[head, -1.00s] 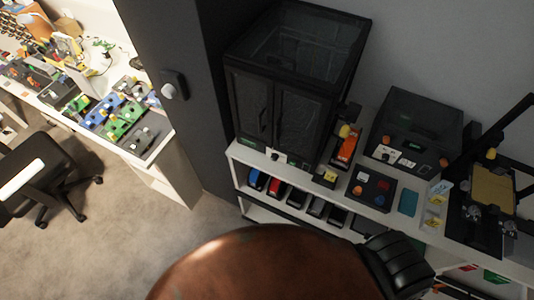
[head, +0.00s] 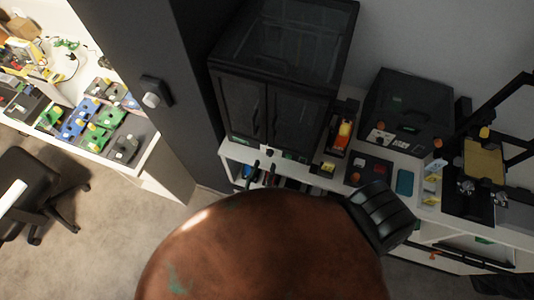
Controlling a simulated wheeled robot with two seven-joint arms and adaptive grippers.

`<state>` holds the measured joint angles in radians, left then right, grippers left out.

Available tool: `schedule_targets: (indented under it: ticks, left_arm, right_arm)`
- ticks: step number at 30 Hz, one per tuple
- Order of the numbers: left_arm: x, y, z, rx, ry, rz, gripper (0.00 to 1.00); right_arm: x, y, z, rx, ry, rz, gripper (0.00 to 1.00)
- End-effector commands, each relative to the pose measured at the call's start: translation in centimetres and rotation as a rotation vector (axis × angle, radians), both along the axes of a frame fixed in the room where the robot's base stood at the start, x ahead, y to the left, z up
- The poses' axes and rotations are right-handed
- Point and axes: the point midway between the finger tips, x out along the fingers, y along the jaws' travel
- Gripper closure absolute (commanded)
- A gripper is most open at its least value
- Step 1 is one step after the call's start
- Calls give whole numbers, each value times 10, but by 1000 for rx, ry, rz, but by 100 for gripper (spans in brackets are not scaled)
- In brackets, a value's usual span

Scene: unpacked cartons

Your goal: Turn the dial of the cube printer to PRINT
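The cube printer appears to be the tall black enclosure (head: 270,85) with two front doors, standing on the white shelf unit. A small pale dial (head: 269,153) is on its lower front edge; its pointer and lettering are too small to read. My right gripper (head: 261,171) shows as two dark fingertips just below the dial, over the shelf front. The fingers are apart with nothing seen between them, and I see no contact with the dial. My brown arm part hides the rest of the gripper. My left gripper is not in view.
A lower black machine (head: 408,112) with a control panel stands to the right. A red-and-black panel box (head: 369,170) and an orange-and-black item (head: 342,135) lie between. An open-frame printer (head: 483,165) is at far right. A dark pillar (head: 140,60) stands left.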

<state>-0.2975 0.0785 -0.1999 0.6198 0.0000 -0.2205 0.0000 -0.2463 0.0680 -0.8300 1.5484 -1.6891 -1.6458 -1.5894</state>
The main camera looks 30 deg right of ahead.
Motion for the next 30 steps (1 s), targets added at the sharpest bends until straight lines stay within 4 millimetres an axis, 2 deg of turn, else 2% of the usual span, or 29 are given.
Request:
schedule_targets:
  ticks: [2, 9, 21, 30]
  left_arm:
    - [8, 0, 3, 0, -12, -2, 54]
    - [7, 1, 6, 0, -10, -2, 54]
    - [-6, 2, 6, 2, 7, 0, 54]
    - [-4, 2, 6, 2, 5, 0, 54]
  right_arm:
    - [10, -11, 2, -1, -2, 0, 62]
    - [30, -35, 0, 1, 0, 0, 62]
    - [36, -41, -1, 4, 1, 0, 62]
    - [36, -41, -1, 4, 1, 0, 82]
